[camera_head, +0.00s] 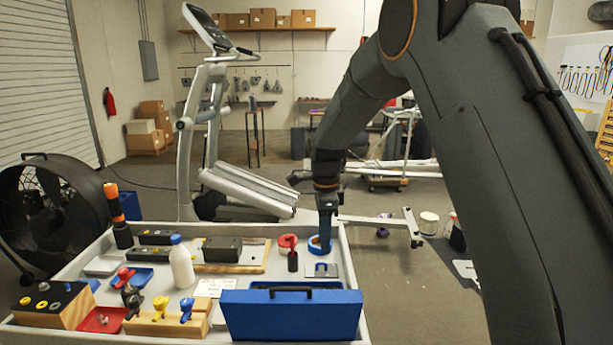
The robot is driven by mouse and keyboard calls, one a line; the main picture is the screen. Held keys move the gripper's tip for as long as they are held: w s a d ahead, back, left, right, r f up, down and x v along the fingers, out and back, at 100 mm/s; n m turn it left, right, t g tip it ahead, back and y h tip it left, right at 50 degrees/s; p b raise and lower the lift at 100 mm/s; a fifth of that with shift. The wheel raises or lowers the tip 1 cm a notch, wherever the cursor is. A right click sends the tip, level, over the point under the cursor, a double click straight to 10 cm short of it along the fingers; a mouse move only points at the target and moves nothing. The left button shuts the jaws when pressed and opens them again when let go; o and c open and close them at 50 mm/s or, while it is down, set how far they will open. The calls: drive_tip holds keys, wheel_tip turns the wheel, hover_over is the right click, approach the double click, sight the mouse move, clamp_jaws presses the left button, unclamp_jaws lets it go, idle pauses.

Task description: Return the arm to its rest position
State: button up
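My arm reaches in from the right and bends down over the far right part of the grey workbench tray (352,275). My gripper (325,245) points down at the tray, by a blue ring-shaped roll (314,248). The fingers are small and dark in this view, and I cannot tell whether they are apart or closed, or whether they touch the roll. The gripper's lower end overlaps part of the roll.
A blue toolbox (290,315) stands at the tray's front. A white bottle (181,265), an orange-black flashlight (117,215), a black box (222,249) and a red tape roll (288,241) sit on the tray.

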drive_tip(key=s+d+n+t, duration=0.1)
drive_tip(key=s+d+n, duration=0.45)
drive_tip(key=s, duration=0.35)
drive_tip(key=s+d+n+t, duration=0.1)
drive_tip(key=s+d+n, duration=0.4)
drive_tip(key=s, duration=0.4)
drive_tip(key=s+d+n+t, duration=0.1)
drive_tip(key=s+d+n, duration=0.3)
drive_tip(key=s+n, duration=0.35)
wheel_tip(320, 180, down, 12)
drive_tip(key=s+g+b, duration=0.2)
drive_tip(key=b, duration=0.8)
drive_tip(key=shift+f+m, duration=0.2)
drive_tip(key=shift+m, duration=0.1)
drive_tip(key=shift+s, duration=0.1)
